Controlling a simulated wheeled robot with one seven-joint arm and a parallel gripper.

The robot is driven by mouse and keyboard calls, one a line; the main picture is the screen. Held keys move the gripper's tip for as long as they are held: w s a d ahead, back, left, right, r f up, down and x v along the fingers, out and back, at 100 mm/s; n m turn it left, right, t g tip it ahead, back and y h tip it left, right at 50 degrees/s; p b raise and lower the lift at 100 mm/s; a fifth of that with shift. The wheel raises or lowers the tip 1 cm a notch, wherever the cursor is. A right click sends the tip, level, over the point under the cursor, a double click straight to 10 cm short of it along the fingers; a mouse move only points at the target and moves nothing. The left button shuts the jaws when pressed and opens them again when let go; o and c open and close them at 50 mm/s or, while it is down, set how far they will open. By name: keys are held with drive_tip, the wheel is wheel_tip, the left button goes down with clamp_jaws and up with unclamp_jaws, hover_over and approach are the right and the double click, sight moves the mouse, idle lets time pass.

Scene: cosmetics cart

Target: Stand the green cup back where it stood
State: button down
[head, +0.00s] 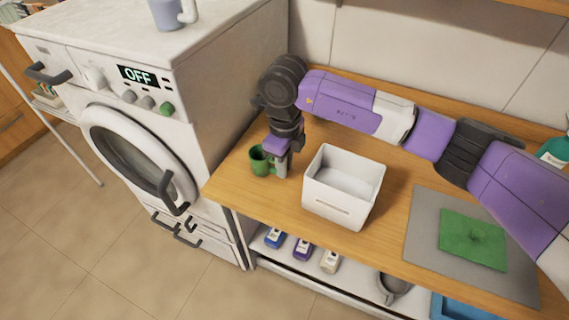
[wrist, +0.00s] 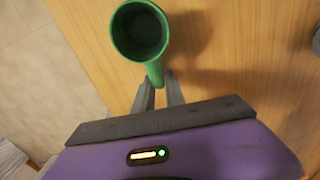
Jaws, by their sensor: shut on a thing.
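The green cup (head: 261,160) is on or just above the wooden counter (head: 231,188), near its left end beside the washing machine. It looks upright; I cannot tell whether its base touches the wood. My gripper (head: 282,163) points down at the cup's right side. In the wrist view I look down into the open, empty-looking cup (wrist: 140,32), and its handle runs between the two fingertips of my gripper (wrist: 160,88). The fingers are shut on the handle. The cup's base is hidden in the wrist view.
A white bin (head: 342,188) stands just right of my gripper. A grey mat (head: 423,225) with a green cloth (head: 472,239) lies farther right. The washing machine (head: 150,110) rises at the left, with a pale mug (head: 168,13) on top. Small bottles (head: 303,249) stand on the shelf below.

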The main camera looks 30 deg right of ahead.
drive_tip(key=c, duration=1.4)
unclamp_jaws()
wheel_tip(320, 180, up, 12)
drive_tip(key=shift+r+b, duration=0.15)
drive_tip(key=shift+b, duration=0.9)
